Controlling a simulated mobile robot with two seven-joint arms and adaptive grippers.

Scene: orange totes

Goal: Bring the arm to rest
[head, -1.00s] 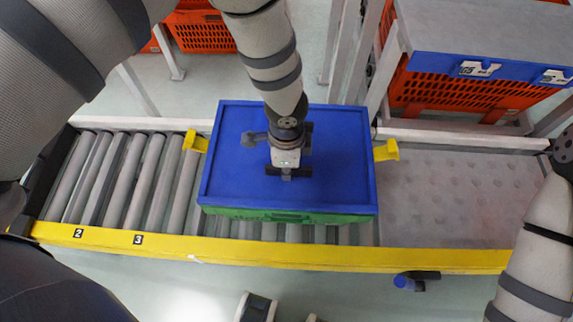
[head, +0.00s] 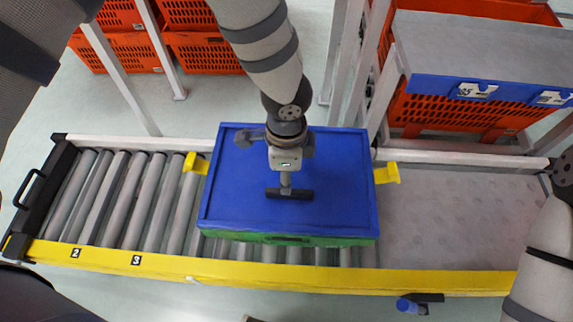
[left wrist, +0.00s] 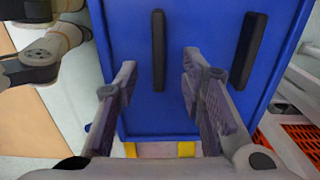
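My left arm reaches down from the top of the head view, and its gripper (head: 289,188) is over a blue-topped tote (head: 340,190) with a green lower side. The gap between fingertips and surface is hard to judge. My right arm shows at the right edge of the head view; its gripper is out of view.
The tote sits on a roller conveyor (head: 125,200) with a yellow front rail (head: 230,275) and yellow brackets (head: 387,173) beside it. Orange totes (head: 205,52) stand behind at left. A grey-topped shelf (head: 480,50) with orange crates is at back right.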

